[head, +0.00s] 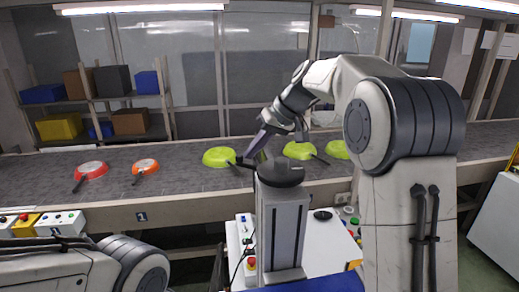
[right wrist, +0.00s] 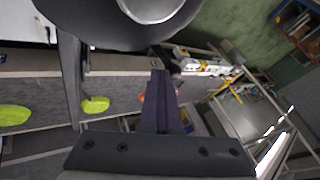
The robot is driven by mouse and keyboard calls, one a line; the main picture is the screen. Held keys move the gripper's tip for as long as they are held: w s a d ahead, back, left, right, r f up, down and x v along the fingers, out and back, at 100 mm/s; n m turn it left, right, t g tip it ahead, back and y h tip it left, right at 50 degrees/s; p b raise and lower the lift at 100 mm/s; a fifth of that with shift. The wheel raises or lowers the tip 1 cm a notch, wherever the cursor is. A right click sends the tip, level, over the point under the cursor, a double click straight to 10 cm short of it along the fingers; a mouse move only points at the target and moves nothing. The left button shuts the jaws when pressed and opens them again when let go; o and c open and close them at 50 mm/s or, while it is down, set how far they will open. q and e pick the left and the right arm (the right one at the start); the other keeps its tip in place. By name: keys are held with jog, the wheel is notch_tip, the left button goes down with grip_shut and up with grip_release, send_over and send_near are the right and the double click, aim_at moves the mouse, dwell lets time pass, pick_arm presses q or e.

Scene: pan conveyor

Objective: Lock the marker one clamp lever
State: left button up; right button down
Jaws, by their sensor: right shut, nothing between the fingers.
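A dark marker plate with a "1" (head: 141,217) is on the front edge of the conveyor (head: 190,214), left of the middle in the head view. I cannot make out a clamp lever in either view. My right gripper (head: 259,146) is over the conveyor, right of the marker and well apart from it, pointing down and left. Its dark fingers (right wrist: 161,100) are together and empty in the right wrist view. My left arm shows at the bottom left of the head view, but its gripper is not in view.
Control boxes (head: 48,223) with buttons stand at the left front. A white surface (head: 327,240) with buttons is in front of the conveyor.

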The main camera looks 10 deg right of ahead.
jog(key=shift+s+a+n+g+b, duration=0.4)
jog(key=shift+s+a+n+b, duration=0.3)
jog(key=shift+a+n, duration=0.15)
jog(key=shift+a, duration=0.15)
jog(key=shift+s+d, duration=0.1)
jog(key=shift+d, duration=0.2)
jog(key=shift+s+d, duration=0.1)
jog(key=shift+d, duration=0.45)
